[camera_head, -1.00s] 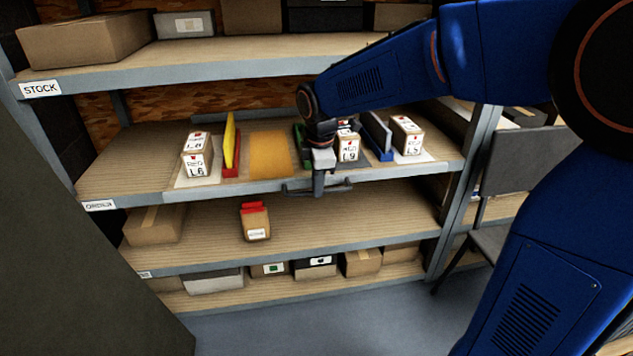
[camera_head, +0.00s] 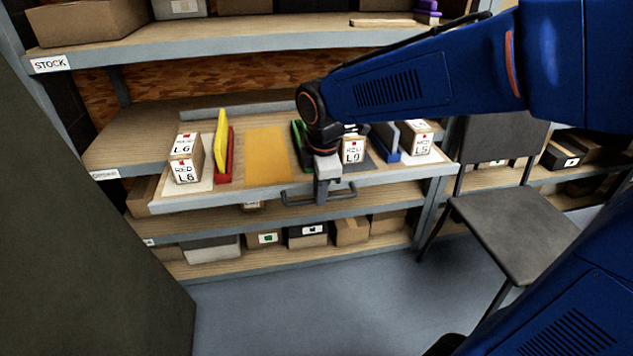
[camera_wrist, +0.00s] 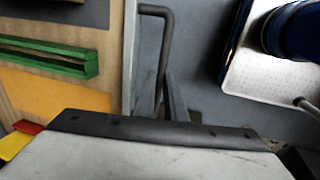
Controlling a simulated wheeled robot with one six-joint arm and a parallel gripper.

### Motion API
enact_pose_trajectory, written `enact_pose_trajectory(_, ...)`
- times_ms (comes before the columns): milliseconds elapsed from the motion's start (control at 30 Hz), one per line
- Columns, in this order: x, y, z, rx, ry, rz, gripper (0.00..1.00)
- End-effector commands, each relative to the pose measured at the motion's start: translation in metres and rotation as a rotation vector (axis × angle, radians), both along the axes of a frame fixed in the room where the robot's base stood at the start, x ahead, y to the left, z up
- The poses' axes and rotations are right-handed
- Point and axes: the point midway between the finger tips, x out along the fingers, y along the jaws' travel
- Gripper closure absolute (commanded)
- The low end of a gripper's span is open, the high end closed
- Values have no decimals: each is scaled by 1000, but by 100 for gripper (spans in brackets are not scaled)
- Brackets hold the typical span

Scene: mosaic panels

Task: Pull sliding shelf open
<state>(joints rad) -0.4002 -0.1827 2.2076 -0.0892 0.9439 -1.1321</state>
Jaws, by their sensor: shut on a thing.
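The sliding shelf (camera_head: 222,203) is the middle board of the rack and stands out in front of the shelves above and below it. Its dark bar handle (camera_head: 343,197) is on the front edge, and it also shows in the wrist view (camera_wrist: 167,40). My gripper (camera_head: 321,197) points down at the handle and is shut on it; in the wrist view the fingers (camera_wrist: 172,98) close around the bar.
The STOCK shelf (camera_head: 150,57) above holds cardboard boxes. Lower shelves (camera_head: 200,231) hold several boxes. A dark chair (camera_head: 510,235) stands at the right and a dark panel (camera_head: 80,250) at the left. The grey floor (camera_head: 320,300) in front is open.

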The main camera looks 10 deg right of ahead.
Motion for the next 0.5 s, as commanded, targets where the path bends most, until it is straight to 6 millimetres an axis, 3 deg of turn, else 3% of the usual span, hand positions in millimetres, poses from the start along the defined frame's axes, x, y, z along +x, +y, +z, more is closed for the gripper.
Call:
enact_pose_trajectory(200, -35, 0, 1, 1, -2, 1, 100)
enact_pose_trajectory(500, -64, 1, 1, 2, -2, 0, 100)
